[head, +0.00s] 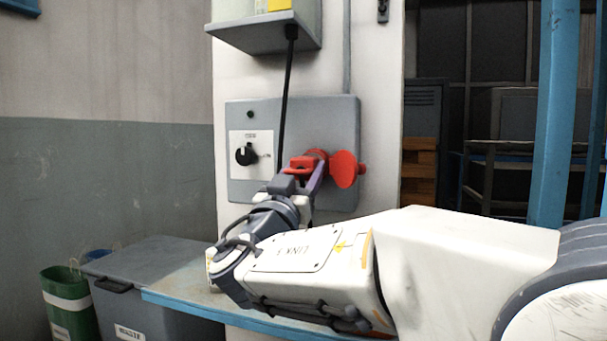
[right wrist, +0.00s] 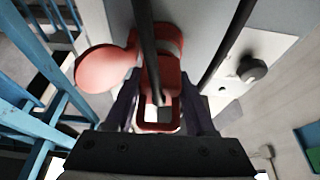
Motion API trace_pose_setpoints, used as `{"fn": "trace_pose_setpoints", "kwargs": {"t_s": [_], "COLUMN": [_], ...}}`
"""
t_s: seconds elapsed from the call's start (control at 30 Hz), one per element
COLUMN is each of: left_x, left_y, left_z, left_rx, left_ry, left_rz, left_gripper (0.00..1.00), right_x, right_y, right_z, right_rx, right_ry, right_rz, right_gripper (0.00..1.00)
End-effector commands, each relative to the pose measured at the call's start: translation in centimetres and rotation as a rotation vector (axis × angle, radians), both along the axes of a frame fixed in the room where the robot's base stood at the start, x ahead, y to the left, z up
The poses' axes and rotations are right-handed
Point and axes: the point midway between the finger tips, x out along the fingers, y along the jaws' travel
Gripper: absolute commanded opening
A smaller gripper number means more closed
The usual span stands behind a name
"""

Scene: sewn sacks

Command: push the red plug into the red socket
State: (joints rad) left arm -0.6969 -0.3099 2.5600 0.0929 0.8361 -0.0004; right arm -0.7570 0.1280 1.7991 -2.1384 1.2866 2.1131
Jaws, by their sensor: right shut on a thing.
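My right gripper (head: 300,178) is in front of the grey wall panel, shut on the red plug (head: 301,165). In the right wrist view, the plug's red loop-shaped part (right wrist: 158,127) sits between the two fingers. The red socket (head: 320,156) is on the panel right behind the plug, with its round red lid (head: 345,170) swung open to the right. The lid also shows in the right wrist view (right wrist: 104,70). Plug and socket look lined up and close together; I cannot tell how deep the plug sits. My left gripper is not in view.
A black cable (head: 287,95) hangs from the grey shelf (head: 262,36) down to the plug area. A black rotary switch (head: 246,154) is on the panel's left. A blue-edged bench (head: 215,302) is below my arm, beside a grey bin (head: 150,290).

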Motion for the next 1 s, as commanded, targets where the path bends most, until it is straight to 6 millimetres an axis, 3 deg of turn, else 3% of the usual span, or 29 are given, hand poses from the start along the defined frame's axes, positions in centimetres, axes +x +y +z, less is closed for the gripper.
{"fn": "trace_pose_setpoints", "kwargs": {"t_s": [0.8,0.83,0.9,1.0], "left_x": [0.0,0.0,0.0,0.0], "left_y": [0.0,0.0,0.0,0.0], "left_z": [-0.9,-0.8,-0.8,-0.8], "left_rx": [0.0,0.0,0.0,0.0], "left_ry": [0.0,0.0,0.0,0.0], "left_rz": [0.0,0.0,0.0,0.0], "left_gripper": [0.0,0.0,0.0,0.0], "right_x": [1.1,1.1,1.1,1.1], "right_y": [-0.4,-0.4,-0.4,-0.4], "right_z": [0.0,0.0,0.0,0.0], "right_rx": [0.0,0.0,0.0,0.001], "right_ry": [-0.001,-0.001,0.0,0.0], "right_rz": [-0.001,-0.001,0.0,-0.002], "right_gripper": [0.06,0.62,0.89,0.9]}}
